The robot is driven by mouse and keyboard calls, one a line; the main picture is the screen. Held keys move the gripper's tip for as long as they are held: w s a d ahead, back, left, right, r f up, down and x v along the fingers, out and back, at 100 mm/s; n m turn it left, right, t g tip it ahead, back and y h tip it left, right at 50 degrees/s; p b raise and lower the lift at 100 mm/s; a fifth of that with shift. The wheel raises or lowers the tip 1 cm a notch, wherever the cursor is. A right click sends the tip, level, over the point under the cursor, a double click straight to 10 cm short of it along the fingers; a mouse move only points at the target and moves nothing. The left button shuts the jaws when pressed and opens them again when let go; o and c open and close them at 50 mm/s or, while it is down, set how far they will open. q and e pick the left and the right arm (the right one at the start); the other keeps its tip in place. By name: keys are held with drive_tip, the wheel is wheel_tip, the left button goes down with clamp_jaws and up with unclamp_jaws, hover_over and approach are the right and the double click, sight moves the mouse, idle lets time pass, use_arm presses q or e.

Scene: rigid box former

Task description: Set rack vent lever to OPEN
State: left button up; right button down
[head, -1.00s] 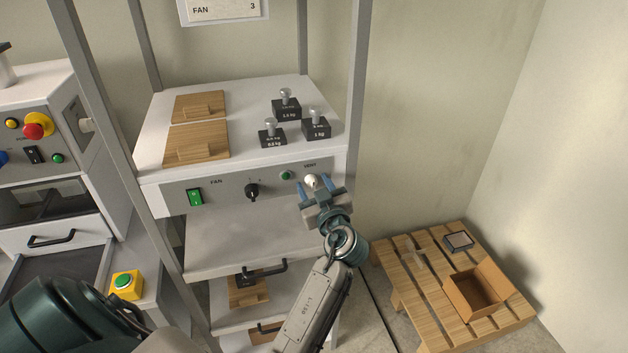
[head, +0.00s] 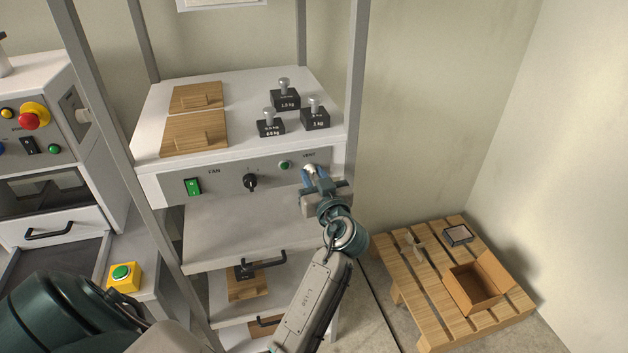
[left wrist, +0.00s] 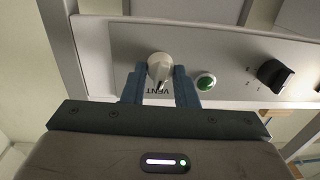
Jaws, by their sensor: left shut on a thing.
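The vent lever (head: 309,168) is a small pale knob under the VENT label, at the right end of the rack's control panel (head: 222,184). It also shows in the left wrist view (left wrist: 159,66), between the blue fingertips. My left gripper (head: 315,177) is shut on the lever from the front; it fills the lower part of the left wrist view (left wrist: 158,88). The fingers partly cover the lever in the head view. I cannot read an OPEN mark or tell which setting the lever is at. My right gripper is not in view.
A green lamp (head: 284,165), a black fan knob (head: 250,182) and a green switch (head: 192,186) share the panel. Several black weights and wooden lids rest on top. A drawer handle (head: 263,265) juts out below. A pallet (head: 418,290) with an open carton stands right.

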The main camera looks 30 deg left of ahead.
use_arm(q)
drive_tip(key=m+b, duration=0.1)
drive_tip(key=m, duration=0.2)
drive_tip(key=shift+f+m, duration=0.1)
drive_tip(key=shift+m, duration=1.2)
drive_tip(key=m, duration=0.2)
drive_tip(key=shift+m+t, duration=0.4)
drive_tip(key=m, duration=0.3)
drive_tip(key=shift+m+p, duration=0.4)
drive_tip(key=shift+m+h+p, duration=0.3)
drive_tip(key=shift+m+p, duration=0.5)
drive_tip(key=shift+m, duration=1.2)
drive_tip(key=o, duration=1)
drive_tip(key=shift+f, duration=0.1)
